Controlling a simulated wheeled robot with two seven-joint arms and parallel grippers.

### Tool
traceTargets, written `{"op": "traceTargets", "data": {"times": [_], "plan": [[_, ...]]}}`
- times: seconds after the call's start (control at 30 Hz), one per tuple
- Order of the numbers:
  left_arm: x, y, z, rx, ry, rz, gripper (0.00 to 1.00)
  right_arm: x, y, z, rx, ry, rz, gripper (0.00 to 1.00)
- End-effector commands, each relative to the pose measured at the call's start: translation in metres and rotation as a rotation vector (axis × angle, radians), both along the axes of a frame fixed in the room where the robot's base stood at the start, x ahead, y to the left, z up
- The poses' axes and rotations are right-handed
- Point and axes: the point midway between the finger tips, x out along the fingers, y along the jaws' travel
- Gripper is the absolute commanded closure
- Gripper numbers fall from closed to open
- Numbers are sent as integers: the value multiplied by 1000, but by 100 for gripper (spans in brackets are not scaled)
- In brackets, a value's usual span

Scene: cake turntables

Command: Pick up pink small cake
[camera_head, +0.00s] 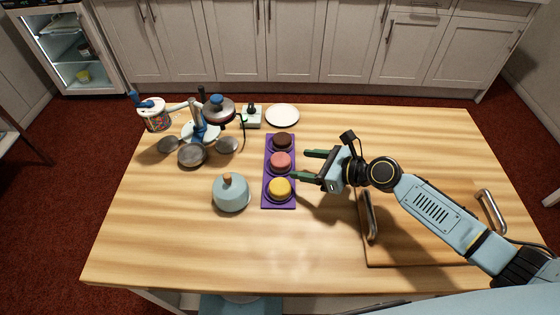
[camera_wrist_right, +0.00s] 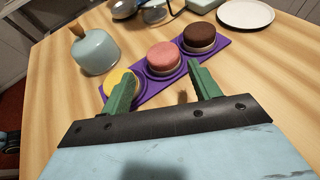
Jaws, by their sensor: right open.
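The pink small cake (camera_head: 281,160) sits in the middle of a purple tray (camera_head: 267,201), between a brown cake (camera_head: 282,142) and a yellow cake (camera_head: 279,188). My right gripper (camera_head: 305,164) is open and empty just right of the tray, its green fingers pointing left toward the cakes. In the right wrist view the pink cake (camera_wrist_right: 164,56) lies ahead of the gap between the two fingertips (camera_wrist_right: 163,78). The left fingertip there partly hides the yellow cake (camera_wrist_right: 119,79). My left gripper is not in view.
A light blue pot with a wooden knob (camera_head: 231,194) stands left of the tray. A metal stand with several round pans (camera_head: 198,134) and a white plate (camera_head: 282,116) are farther back. A wooden board with metal handles (camera_head: 430,240) lies under my right arm.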

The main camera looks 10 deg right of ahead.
Motion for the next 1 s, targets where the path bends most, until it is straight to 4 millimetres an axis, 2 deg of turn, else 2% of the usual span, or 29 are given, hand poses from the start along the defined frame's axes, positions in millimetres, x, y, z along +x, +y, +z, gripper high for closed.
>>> {"op": "traceTargets", "data": {"times": [0.17,0.4,0.6,0.73,0.87,1.0], "plan": [[4,-1,-3,-1,-7,-2,64,11,12,-7,-1,-2,0,38],[31,-3,-13,-6,-51,-4,64,28,30,-21,0,-3,1,38],[29,9,-19,10,-45,-11,64,42,46,-30,-1,-1,1,38],[24,19,-19,23,-36,-15,64,43,48,-30,-2,0,-1,38],[19,20,-19,25,-28,-15,64,43,47,-30,-2,-1,1,38],[17,17,-19,21,-25,-13,64,43,47,-30,-2,-1,1,55]]}}
